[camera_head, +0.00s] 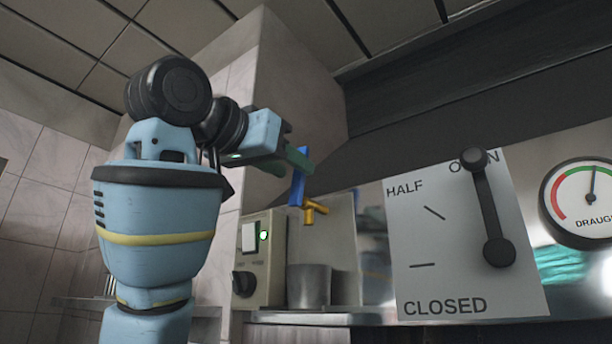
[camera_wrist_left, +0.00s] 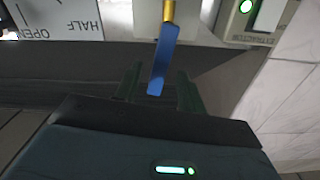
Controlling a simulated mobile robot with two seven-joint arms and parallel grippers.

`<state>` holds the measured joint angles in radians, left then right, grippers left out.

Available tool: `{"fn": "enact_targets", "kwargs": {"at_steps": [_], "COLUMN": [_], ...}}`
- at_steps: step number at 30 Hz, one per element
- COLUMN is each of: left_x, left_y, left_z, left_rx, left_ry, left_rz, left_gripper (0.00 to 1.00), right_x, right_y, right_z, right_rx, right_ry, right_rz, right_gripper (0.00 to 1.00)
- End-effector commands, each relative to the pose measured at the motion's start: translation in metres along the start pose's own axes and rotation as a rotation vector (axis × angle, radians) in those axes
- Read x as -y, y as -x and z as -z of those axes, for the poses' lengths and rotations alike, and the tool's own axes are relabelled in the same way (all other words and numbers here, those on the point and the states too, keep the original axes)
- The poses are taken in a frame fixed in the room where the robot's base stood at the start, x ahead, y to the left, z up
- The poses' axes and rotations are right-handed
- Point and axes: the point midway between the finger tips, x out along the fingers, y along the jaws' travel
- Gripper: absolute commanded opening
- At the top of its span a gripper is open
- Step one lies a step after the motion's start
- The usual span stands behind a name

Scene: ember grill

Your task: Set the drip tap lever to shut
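The drip tap (camera_head: 314,210) is a small brass tap on the wall panel, above a grey metal pot. Its blue lever (camera_head: 298,190) stands nearly upright. In the left wrist view the lever (camera_wrist_left: 163,60) runs from the brass stem (camera_wrist_left: 168,12) down to between my fingers. My left gripper (camera_head: 299,160) is at the lever's upper end. Its two dark green fingers (camera_wrist_left: 159,88) are apart, one on each side of the lever, with a visible gap on both sides. My right gripper is in neither view.
A control box (camera_head: 260,260) with a green light and black knob is left of the pot (camera_head: 309,287). A white plate (camera_head: 440,255) marked HALF and CLOSED carries a black lever (camera_head: 487,205) pointing up. A draught gauge (camera_head: 582,203) is at the far right.

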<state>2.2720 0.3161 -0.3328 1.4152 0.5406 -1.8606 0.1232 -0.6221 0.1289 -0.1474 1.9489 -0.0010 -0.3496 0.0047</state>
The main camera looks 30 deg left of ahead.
Motion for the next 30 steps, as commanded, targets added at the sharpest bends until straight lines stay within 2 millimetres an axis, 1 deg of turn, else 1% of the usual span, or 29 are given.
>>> {"fn": "enact_targets", "kwargs": {"at_steps": [1,3,9,14,21,30], "left_x": [0.0,0.0,-0.001,-0.001,0.0,0.0], "left_y": [-0.009,-0.02,-0.042,-0.048,-0.049,-0.049], "left_z": [-0.001,-0.001,0.0,0.0,0.0,0.0], "left_rx": [0.003,0.004,0.002,0.0,-0.001,-0.001], "left_ry": [0.0,0.001,0.001,0.0,0.0,0.0], "left_rz": [-0.001,-0.001,-0.002,-0.001,-0.001,-0.001], "left_gripper": [0.4,0.4,0.4,0.4,0.4,0.01], "right_x": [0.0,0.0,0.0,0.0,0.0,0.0], "right_y": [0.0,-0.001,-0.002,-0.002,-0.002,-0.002], "right_z": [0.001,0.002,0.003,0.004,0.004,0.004], "right_rx": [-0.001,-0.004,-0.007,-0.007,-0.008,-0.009], "right_ry": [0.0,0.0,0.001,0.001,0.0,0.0], "right_rz": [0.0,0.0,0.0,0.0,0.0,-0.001], "right_gripper": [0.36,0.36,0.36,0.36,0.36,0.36]}}
